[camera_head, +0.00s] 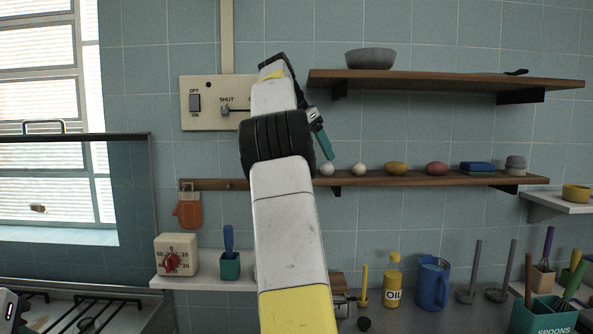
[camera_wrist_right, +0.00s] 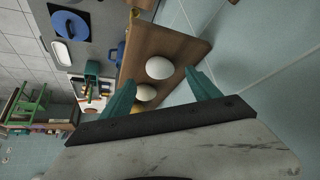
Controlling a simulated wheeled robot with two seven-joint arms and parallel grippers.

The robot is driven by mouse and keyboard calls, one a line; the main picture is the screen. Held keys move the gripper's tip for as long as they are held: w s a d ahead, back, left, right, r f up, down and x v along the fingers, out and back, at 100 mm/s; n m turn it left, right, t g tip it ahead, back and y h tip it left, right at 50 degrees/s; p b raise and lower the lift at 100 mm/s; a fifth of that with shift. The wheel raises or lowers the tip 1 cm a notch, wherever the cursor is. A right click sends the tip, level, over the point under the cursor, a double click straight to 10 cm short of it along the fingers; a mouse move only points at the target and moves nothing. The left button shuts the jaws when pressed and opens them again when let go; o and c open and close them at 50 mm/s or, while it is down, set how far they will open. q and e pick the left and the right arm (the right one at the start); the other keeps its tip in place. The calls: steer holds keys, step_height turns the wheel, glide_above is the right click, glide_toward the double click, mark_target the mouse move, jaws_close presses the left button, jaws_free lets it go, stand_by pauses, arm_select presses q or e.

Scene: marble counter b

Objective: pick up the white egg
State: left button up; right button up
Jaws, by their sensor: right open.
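The white egg (camera_head: 327,169) sits at the left of a row of items on the lower wooden shelf (camera_head: 420,179). In the right wrist view the white egg (camera_wrist_right: 159,67) lies on the shelf board (camera_wrist_right: 185,40), ahead of and between the teal fingers. My right gripper (camera_head: 322,140) is just above the egg in the head view, partly hidden by its own arm. The right gripper (camera_wrist_right: 161,78) is open and empty in the wrist view. Whether its fingertips reach beside the egg is unclear.
A cream egg (camera_head: 359,169) stands close right of the white egg, then a yellow item (camera_head: 396,168), a pink one (camera_head: 437,168) and a blue sponge (camera_head: 478,167). An upper shelf (camera_head: 440,82) with a grey bowl (camera_head: 370,58) overhangs. A switch panel (camera_head: 205,118) is left.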

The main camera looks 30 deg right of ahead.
mark_target(326, 168)
steer(key=x, duration=0.5)
steer(key=shift+w+d, duration=0.1)
steer(key=shift+c, duration=0.4)
steer(key=c, duration=0.8)
